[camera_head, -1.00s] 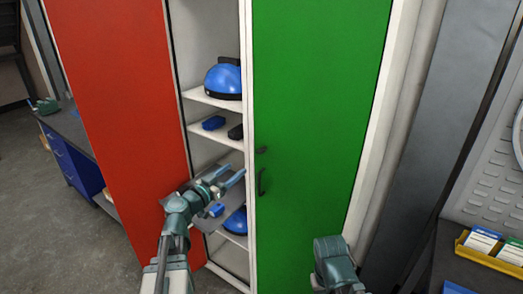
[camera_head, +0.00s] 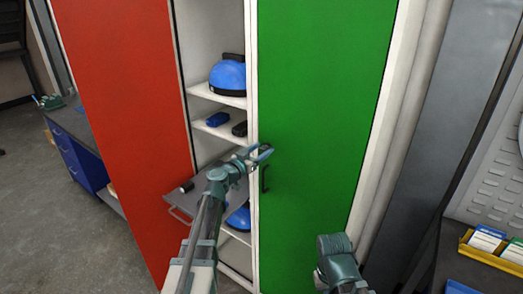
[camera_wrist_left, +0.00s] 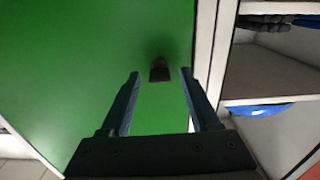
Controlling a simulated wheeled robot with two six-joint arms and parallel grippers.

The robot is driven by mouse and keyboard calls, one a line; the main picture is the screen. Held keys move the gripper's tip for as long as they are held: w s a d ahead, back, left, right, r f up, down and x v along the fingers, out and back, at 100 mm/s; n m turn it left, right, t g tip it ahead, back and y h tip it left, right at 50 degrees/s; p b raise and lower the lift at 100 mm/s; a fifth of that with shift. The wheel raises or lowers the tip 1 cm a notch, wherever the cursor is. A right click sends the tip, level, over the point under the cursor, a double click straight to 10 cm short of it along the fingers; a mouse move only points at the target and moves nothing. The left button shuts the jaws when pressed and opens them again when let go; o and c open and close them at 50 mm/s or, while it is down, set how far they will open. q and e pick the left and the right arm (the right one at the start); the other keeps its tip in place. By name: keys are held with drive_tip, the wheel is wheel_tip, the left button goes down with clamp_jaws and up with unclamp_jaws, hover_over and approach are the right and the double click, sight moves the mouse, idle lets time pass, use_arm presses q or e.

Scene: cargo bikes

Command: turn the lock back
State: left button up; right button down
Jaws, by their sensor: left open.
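The green door (camera_head: 318,110) of the cabinet is closed over its right part, with a dark upright handle (camera_head: 265,179) near its left edge. The lock is a small dark knob (camera_wrist_left: 160,72) on the green door in the left wrist view. My left gripper (camera_head: 261,153) is open at the door's left edge, just above the handle. In the left wrist view its fingers (camera_wrist_left: 159,77) stand on either side of the knob, apart from it. In the head view the gripper hides the lock. Only a teal part of my right arm shows; its gripper is out of view.
The red door (camera_head: 118,110) stands open at the left. White shelves (camera_head: 216,97) hold a blue helmet (camera_head: 228,77) and small items. A grey plate (camera_head: 207,192) juts out beside my left arm. A yellow bin (camera_head: 494,256) sits at the right.

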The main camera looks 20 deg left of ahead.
use_arm(q)
drive_tip(key=shift+w, duration=0.1)
drive_tip(key=shift+c, duration=0.3)
clamp_jaws()
drive_tip(key=shift+n, duration=0.3)
drive_tip(key=n, duration=0.3)
drive_tip(key=shift+n, duration=0.4)
drive_tip(key=n, duration=0.4)
drive_tip(key=shift+a, duration=0.1)
drive_tip(key=n, duration=0.5)
drive_tip(key=shift+f, duration=0.1)
drive_tip(key=n, duration=0.4)
drive_tip(key=shift+n, duration=0.3)
